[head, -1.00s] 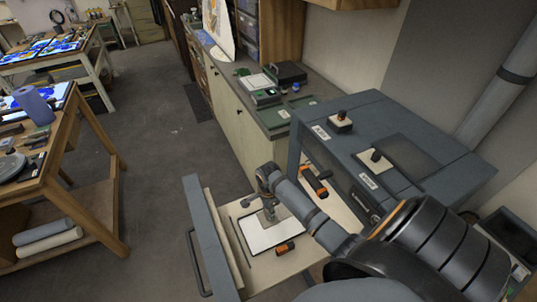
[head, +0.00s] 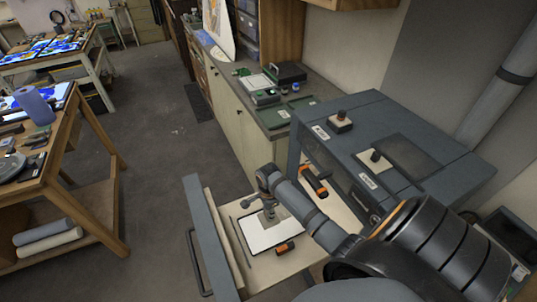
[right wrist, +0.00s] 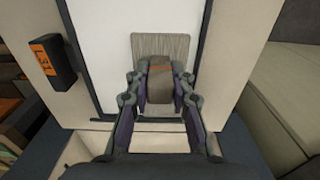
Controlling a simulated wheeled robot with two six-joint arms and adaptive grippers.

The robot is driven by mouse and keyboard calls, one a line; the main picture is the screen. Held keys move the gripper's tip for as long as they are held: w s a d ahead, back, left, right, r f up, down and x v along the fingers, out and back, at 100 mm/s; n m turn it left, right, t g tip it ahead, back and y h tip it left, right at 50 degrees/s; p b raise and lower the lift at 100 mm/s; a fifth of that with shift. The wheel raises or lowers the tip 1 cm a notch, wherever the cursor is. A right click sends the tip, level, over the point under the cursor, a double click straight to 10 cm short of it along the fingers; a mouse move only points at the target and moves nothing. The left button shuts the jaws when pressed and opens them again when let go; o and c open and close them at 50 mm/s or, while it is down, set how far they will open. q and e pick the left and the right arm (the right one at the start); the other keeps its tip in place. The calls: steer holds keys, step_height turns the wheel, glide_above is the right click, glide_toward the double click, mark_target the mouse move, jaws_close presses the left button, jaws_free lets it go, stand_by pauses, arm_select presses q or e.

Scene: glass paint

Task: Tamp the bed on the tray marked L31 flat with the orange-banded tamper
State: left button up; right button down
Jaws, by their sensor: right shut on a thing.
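The tray marked L31 (right wrist: 105,60) has a dark rim around a white bed, and its orange-lettered tag block (right wrist: 52,62) stands to the left in the right wrist view. In the head view the white bed (head: 262,240) lies in the pulled-out drawer, with the tag block (head: 285,248) beside it. My right gripper (right wrist: 160,85) is shut on the tamper, whose brownish handle shows a thin orange band (right wrist: 159,68). The tamper's grey, streaked foot (right wrist: 145,43) is over the bed; contact cannot be told. My right gripper also shows in the head view (head: 269,212).
A grey cabinet (head: 420,135) with knobbed blocks on top stands right of the drawer. Another orange-marked block (head: 313,181) lies by its opening. The drawer front (head: 212,240) borders the left side. A workbench (head: 60,180) stands farther left across clear floor.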

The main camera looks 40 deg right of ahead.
stand_by(0.4)
steer(key=shift+r, duration=1.05)
steer(key=shift+s+d, duration=0.25)
steer(key=shift+d, duration=0.75)
steer(key=shift+s+d, duration=0.2)
steer(key=shift+d, duration=0.8)
steer(key=shift+s+d, duration=0.25)
steer(key=shift+d, duration=0.75)
steer(key=shift+f, duration=0.15)
steer(key=shift+f, duration=0.65)
steer(key=shift+s+f, duration=0.1)
steer(key=shift+f, duration=0.25)
